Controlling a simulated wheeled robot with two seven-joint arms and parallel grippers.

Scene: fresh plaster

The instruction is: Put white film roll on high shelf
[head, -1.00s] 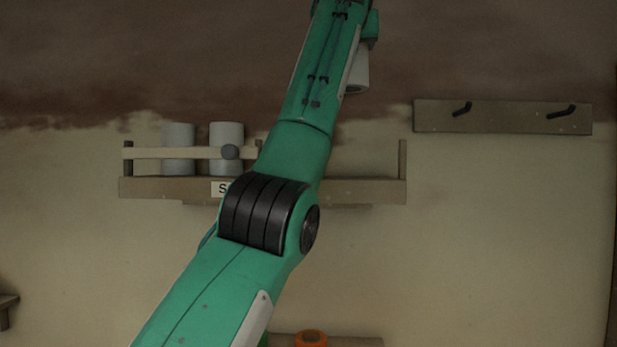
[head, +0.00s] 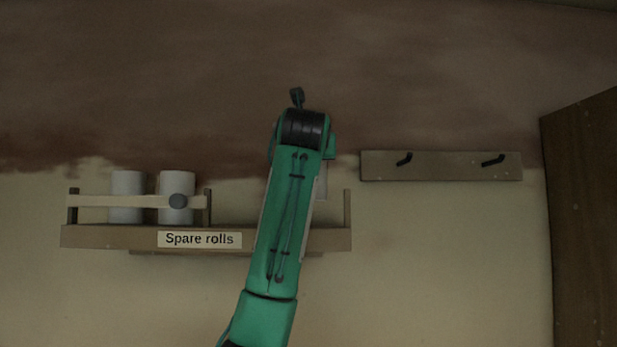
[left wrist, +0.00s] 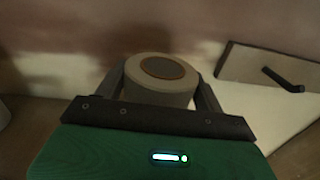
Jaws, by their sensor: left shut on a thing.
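The white film roll (left wrist: 165,82) stands between the two dark fingers of my left gripper (left wrist: 160,88) in the left wrist view, its round top with a brown core showing. The gripper is shut on it. In the head view, a pale sliver of the roll (head: 322,182) shows at the right of my green arm, in front of the right part of the high shelf (head: 335,240). The arm hides the gripper there. I cannot tell whether the roll touches the shelf. My right gripper is not in view.
Two pale rolls (head: 127,196) (head: 175,188) stand in the shelf's left section behind a bar. A label (head: 200,239) reads "Spare rolls". A board with two dark hooks (head: 440,167) is right of the shelf. A brown wooden panel (head: 582,220) stands at the far right.

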